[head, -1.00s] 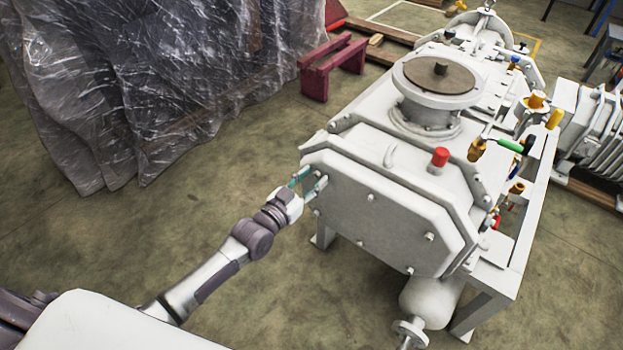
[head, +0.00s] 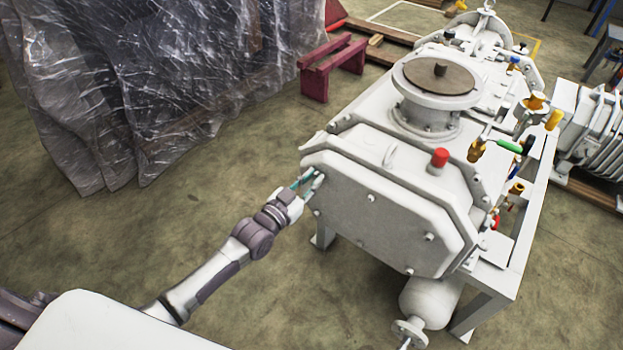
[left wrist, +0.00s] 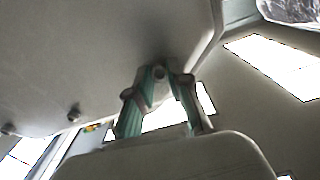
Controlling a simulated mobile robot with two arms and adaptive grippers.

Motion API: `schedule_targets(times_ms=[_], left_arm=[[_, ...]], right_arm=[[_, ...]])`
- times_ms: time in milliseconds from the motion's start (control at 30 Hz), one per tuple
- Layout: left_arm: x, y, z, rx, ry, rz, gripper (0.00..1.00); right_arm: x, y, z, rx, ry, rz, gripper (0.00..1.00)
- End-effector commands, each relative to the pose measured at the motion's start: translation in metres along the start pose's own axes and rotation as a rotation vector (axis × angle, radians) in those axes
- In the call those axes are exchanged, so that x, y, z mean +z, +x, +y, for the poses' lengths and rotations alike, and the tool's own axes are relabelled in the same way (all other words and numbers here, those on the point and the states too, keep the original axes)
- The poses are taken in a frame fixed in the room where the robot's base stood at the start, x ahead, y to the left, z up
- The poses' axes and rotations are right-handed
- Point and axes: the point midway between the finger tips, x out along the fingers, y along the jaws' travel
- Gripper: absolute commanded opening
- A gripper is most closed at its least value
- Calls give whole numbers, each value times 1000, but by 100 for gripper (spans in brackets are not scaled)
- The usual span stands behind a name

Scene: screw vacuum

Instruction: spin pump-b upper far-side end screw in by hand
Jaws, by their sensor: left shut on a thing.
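The pump's pale grey end plate (head: 385,225) faces me in the head view, with several small end screws on it, one near its top middle (head: 371,198). My left gripper (head: 314,178) is at the plate's upper left corner in the head view, its teal fingers pointing at the plate. In the left wrist view my left gripper (left wrist: 163,76) is shut on a small round screw head (left wrist: 159,72) near the plate's edge. In the head view the fingers hide this screw. How deep it sits cannot be told. My right gripper is not in view.
A red cap (head: 439,158) and a round flange (head: 437,78) stand on top of the pump. A grey cylinder (head: 425,298) hangs below the plate. Plastic-wrapped goods (head: 130,90) stand at the left. The floor between them and the pump is clear.

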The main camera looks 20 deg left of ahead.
Motion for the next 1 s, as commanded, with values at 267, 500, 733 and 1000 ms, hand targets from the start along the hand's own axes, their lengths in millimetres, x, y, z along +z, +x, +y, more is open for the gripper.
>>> schedule_targets(times_ms=[267, 500, 733, 1000], left_arm=[[-1, 0, 1, 0, 197, 0, 0], [0, 0, 1, 0, 425, -1, 0], [1, 0, 1, 0, 643, -1, 0], [2, -1, 2, 0, 900, -2, 0]], right_arm=[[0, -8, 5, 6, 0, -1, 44], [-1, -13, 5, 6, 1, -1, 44], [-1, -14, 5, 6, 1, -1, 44], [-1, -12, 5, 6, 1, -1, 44]])
